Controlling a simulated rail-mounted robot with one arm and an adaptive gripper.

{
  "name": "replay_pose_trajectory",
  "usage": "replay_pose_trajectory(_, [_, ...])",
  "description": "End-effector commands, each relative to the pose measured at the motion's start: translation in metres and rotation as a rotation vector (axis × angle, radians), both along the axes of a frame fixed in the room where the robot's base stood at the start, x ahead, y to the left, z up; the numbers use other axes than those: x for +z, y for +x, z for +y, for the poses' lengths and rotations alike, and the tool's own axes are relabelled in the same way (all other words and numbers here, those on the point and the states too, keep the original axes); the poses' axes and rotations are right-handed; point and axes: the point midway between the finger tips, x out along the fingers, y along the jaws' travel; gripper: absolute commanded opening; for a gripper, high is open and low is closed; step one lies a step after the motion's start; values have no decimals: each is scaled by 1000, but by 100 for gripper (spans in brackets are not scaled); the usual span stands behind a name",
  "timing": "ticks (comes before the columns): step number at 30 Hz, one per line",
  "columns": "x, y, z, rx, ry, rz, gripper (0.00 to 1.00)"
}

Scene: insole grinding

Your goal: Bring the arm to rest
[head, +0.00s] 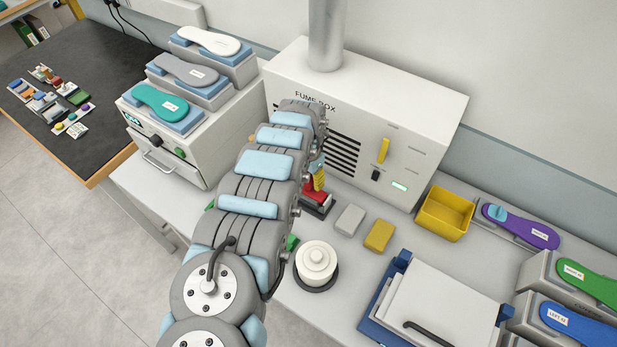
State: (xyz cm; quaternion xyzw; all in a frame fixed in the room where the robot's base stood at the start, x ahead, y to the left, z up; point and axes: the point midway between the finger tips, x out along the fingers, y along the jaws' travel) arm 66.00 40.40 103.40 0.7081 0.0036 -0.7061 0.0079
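My arm (262,165) reaches from the bottom of the head view up to the front of the white fume box (430,120). Its far end is in front of the box's left part. I cannot make out my gripper; the arm links hide that area. A teal insole (160,102), a grey insole (188,70) and a white insole (208,40) lie on stepped stands at the back left. A purple insole (528,232), a green insole (590,283) and a blue insole (572,322) lie at the right.
A red device (316,203), partly hidden, stands right beside my arm. A grey block (349,220), a yellow block (379,236), a round white pot (316,262), a yellow bin (444,214) and a blue-edged case (445,300) occupy the bench. A dark table (90,60) stands left.

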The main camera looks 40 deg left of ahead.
Motion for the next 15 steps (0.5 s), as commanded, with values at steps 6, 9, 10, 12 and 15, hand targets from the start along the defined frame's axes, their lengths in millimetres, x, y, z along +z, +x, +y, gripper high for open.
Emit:
replay_pose_trajectory(6, [13, 0, 0, 0, 0, 0, 66])
replay_pose_trajectory(9, [18, 0, 0, 0, 0, 0, 66])
replay_pose_trajectory(10, [20, 0, 0, 0, 0, 0, 66])
replay_pose_trajectory(12, [23, 0, 0, 0, 1, 0, 66])
replay_pose_trajectory(15, [28, 1, 1, 0, 1, -1, 66])
